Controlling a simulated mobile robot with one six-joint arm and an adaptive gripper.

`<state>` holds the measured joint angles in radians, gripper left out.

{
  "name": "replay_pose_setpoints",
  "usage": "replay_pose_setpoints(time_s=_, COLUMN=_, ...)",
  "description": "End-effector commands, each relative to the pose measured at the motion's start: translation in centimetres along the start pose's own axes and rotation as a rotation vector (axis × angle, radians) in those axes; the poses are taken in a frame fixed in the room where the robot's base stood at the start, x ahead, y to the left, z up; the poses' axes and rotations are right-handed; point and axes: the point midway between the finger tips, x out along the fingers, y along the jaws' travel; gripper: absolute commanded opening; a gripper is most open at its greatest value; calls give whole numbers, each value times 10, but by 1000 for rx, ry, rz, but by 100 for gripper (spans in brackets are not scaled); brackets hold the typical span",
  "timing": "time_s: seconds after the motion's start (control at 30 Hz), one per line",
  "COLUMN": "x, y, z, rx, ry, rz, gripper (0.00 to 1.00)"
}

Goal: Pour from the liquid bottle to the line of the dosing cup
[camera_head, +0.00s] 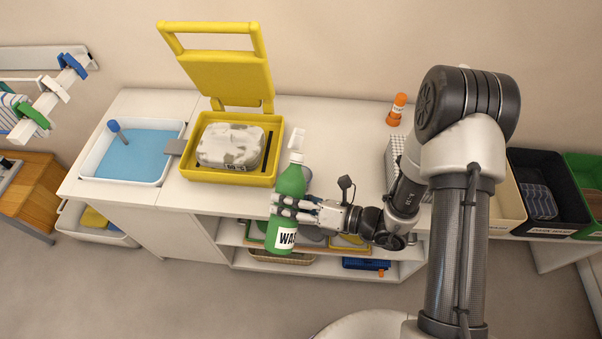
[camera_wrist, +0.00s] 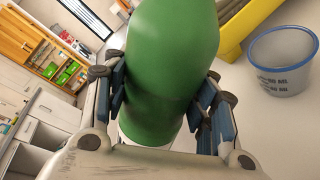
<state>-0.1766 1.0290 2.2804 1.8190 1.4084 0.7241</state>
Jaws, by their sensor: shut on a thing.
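In the wrist view the green body (camera_wrist: 170,70) fills the middle between the fingers. A clear dosing cup (camera_wrist: 283,62) with a blue rim and dark printed marks stands apart from the bottle at the right of the wrist view. In the head view the cup (camera_head: 308,178) is mostly hidden behind the bottle. I see no clear liquid level in it.
A yellow box (camera_head: 180,168) with a raised lid holds a grey-white patterned bundle (camera_head: 230,146), left of the bottle. A tray of blue (camera_head: 90,172) lies further left. An orange bottle (camera_head: 397,108) stands at the back. Bins (camera_head: 548,222) are at the right. The counter between has free room.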

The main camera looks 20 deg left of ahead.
Motion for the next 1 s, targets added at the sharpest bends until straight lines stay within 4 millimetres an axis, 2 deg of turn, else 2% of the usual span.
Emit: replay_pose_setpoints(time_s=1.0, x=0, y=0, z=-5, rx=59, ry=12, rz=4, gripper=8)
